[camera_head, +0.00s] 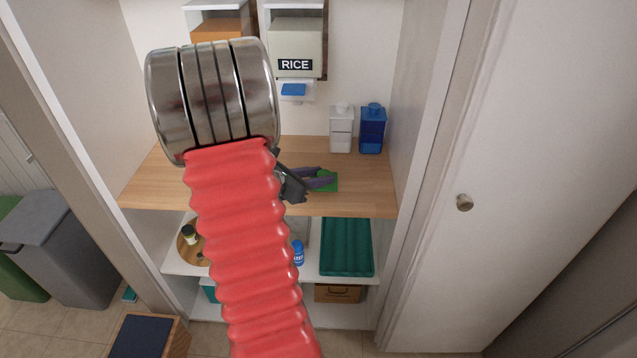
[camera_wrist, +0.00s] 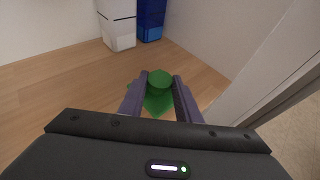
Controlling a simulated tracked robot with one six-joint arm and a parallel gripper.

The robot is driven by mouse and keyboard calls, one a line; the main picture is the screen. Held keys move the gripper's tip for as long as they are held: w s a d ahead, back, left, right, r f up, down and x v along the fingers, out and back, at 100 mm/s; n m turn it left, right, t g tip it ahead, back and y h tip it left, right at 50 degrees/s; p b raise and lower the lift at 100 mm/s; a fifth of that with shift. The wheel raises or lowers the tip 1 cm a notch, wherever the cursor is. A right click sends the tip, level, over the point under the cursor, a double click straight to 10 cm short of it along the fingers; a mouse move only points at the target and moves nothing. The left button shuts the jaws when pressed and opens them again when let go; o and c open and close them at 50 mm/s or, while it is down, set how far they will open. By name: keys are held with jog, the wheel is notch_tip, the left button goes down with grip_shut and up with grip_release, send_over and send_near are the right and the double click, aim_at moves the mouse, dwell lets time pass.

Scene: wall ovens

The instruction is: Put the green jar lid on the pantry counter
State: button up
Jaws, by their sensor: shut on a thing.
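The green jar lid (camera_wrist: 157,105) is in the wrist view, a flat green piece with a round knob on top. My gripper (camera_wrist: 160,84) is shut on the knob, one purple-grey finger on each side. In the head view the lid (camera_head: 326,183) shows at the fingertips of my gripper (camera_head: 318,178), over the right half of the wooden pantry counter (camera_head: 365,192). The lid is at or very close to the counter top; I cannot tell whether it touches. My arm hides part of the counter's left half.
A white jar (camera_head: 341,132) and a blue jar (camera_head: 372,131) stand at the counter's back right. A RICE box (camera_head: 297,48) is on a shelf above. A teal tray (camera_head: 346,246) lies on the shelf below. The cupboard's right wall is close to my gripper.

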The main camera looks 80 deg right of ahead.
jog(key=shift+f, duration=1.25)
jog(key=o, duration=1.1)
jog(key=shift+f, duration=0.1)
jog(key=shift+c, duration=0.2)
jog(key=v, duration=1.2)
